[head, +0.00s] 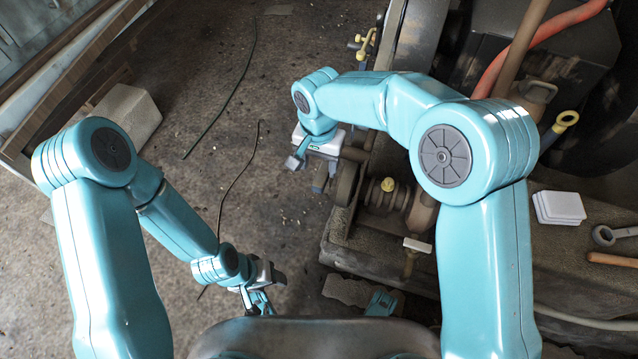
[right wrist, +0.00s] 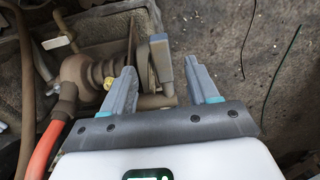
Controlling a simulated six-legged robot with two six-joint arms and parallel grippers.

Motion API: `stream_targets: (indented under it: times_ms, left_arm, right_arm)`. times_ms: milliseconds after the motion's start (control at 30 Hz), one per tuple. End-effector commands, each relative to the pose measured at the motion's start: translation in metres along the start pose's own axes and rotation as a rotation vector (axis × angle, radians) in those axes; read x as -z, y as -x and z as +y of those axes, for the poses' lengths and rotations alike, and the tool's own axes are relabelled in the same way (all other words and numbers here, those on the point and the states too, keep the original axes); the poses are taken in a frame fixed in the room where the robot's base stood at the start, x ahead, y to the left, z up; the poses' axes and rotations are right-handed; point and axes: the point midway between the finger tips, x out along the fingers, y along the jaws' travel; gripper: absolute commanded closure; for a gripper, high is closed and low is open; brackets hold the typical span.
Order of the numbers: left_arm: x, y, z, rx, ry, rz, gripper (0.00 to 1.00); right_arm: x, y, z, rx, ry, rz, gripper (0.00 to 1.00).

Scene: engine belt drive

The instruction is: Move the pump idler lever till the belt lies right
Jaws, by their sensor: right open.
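My right gripper (head: 308,168) is at the left front end of the engine, jaws apart and empty. In the right wrist view its two fingers (right wrist: 160,74) point toward the pulleys. A blue-grey upright piece, which looks like the idler lever (right wrist: 161,57), shows between the fingertips in the picture; I cannot tell whether they touch it. A dark pulley disc (right wrist: 142,62) stands beside it. The belt cannot be clearly made out.
A shaft with a yellow cap (head: 388,185) and a red hose (head: 540,40) are on the engine. A white block (head: 558,207) and a wrench (head: 612,235) lie at right. Thin cables cross the open floor. A pale block (head: 126,112) stands at left.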

Motion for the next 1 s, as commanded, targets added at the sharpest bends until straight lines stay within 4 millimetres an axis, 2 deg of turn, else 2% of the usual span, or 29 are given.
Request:
stream_targets:
  times_ms: [33, 100, 300, 500, 733, 767, 933, 1000]
  left_arm:
    - [0.001, -0.008, -0.004, 0.000, 0.003, 0.003, 0.44]
    - [0.003, -0.012, -0.006, 0.001, 0.007, 0.007, 0.44]
    - [0.006, -0.020, -0.011, 0.002, 0.015, 0.015, 0.44]
    - [0.007, -0.022, -0.013, 0.002, 0.018, 0.018, 0.44]
    - [0.007, -0.021, -0.012, 0.002, 0.018, 0.018, 0.44]
    - [0.007, -0.021, -0.012, 0.002, 0.018, 0.018, 0.44]
    - [0.007, -0.022, -0.012, 0.002, 0.017, 0.018, 0.44]
    - [0.007, -0.022, -0.012, 0.002, 0.017, 0.017, 0.44]
  right_arm:
    - [0.000, -0.018, 0.001, -0.002, -0.001, -0.003, 0.41]
    - [-0.001, -0.033, 0.001, -0.003, 0.000, -0.004, 0.41]
    - [0.000, -0.064, 0.000, 0.000, 0.001, -0.001, 0.41]
    - [0.000, -0.075, 0.000, 0.001, -0.001, -0.001, 0.41]
    - [0.000, -0.075, 0.000, 0.001, 0.000, -0.001, 0.41]
    - [0.000, -0.075, 0.000, 0.001, 0.000, -0.001, 0.44]
    - [0.000, -0.075, 0.000, 0.001, 0.000, -0.001, 0.99]
    - [0.000, -0.075, 0.000, 0.001, 0.000, -0.001, 1.00]
